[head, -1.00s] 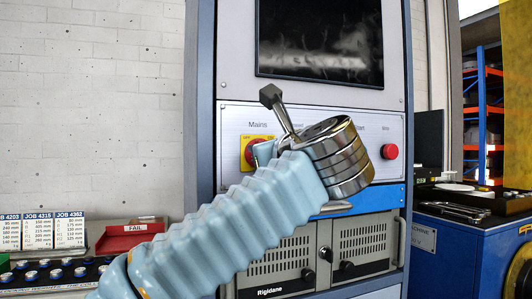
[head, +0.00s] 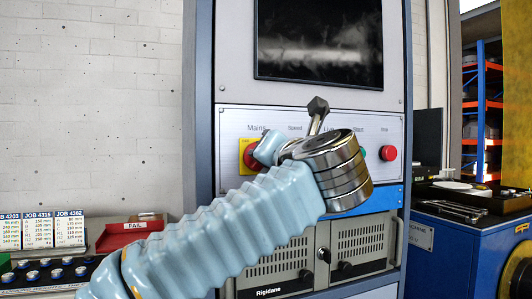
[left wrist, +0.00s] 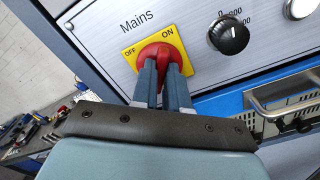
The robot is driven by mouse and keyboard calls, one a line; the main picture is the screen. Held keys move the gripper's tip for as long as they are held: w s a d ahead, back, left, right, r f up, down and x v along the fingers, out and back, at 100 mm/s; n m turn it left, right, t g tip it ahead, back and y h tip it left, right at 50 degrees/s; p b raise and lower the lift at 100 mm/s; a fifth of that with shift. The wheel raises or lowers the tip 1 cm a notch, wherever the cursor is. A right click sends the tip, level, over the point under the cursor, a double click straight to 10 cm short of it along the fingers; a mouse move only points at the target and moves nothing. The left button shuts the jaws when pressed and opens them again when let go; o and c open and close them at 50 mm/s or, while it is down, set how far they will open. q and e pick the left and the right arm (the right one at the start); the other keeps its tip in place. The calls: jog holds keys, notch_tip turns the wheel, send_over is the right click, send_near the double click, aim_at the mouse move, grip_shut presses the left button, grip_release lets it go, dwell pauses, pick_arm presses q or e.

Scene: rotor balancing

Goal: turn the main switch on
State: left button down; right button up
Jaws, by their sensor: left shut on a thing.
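The main switch is a red rotary knob (left wrist: 163,52) on a yellow plate (left wrist: 130,56) marked OFF and ON, under the word Mains. My left gripper (left wrist: 163,82) is shut on the red knob, with one finger on each side of it. In the head view part of the knob (head: 250,157) and the plate (head: 245,144) show at the left of the control panel; my wrist hides the rest. The fingers cover much of the knob in the wrist view, so I cannot tell exactly where it points. My right gripper is in neither view.
A black dial (left wrist: 230,38) sits right of the switch. A red button (head: 388,153) is at the panel's right end. A dark screen (head: 318,40) is above and vented cabinet doors (head: 360,241) are below. A red FAIL tray (head: 145,222) lies at the left.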

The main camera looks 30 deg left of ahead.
pick_arm(q)
jog(key=shift+m, duration=0.6)
jog(key=shift+f+m, duration=0.1)
jog(key=shift+m, duration=0.2)
jog(key=c, duration=1.1)
grip_release()
jog(key=shift+c, duration=0.2)
jog(key=shift+d, duration=0.1)
jog(key=v, duration=1.3)
jog(key=shift+s+d+b, duration=0.2)
jog(key=shift+d+b, duration=0.1)
jog(key=shift+b, duration=0.05)
